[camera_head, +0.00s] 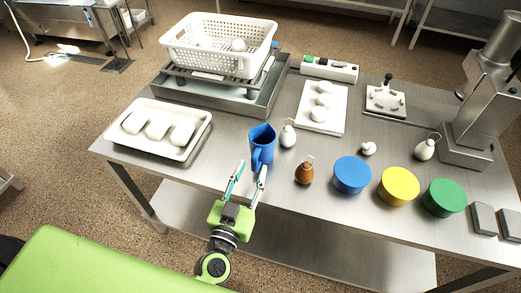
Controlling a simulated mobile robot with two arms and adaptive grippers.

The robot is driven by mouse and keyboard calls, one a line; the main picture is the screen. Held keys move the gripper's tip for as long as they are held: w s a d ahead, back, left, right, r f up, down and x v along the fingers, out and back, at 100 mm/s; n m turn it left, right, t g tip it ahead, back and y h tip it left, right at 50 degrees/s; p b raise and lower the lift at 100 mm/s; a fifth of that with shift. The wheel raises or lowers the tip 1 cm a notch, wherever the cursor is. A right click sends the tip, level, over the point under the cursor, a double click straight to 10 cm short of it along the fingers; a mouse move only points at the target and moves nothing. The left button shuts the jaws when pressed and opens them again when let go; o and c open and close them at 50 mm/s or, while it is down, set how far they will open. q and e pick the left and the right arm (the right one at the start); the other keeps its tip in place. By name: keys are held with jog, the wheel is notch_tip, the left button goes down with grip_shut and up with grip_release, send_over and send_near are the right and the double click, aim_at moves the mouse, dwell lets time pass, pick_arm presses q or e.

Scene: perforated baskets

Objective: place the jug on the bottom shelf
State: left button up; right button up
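A blue jug (262,141) stands upright on the steel table, near its front edge, with its handle towards me. My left gripper (249,173) is green and grey with teal-edged fingers. Its fingers are spread apart just in front of the jug's handle, and I cannot tell whether either touches it. The bottom shelf (300,235) is a bare steel sheet below the tabletop, partly covered by my gripper and arm. My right gripper does not show.
A white tray (111,133) with pale pieces lies left of the jug. A perforated white basket (190,57) stands behind. A brown bottle (304,173), a white bottle (288,134) and blue, yellow and green round lids (353,176) stand to the right.

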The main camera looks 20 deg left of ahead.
aim_at(254, 162)
pick_arm(q)
jog(key=w, duration=0.4)
jog(key=shift+w+a+f, duration=0.15)
jog(key=shift+w+f, duration=0.05)
jog(key=shift+w, duration=0.15)
jog(key=shift+s, duration=0.1)
jog(key=shift+c, duration=0.3)
grip_shut()
jog(key=shift+r, duration=0.1)
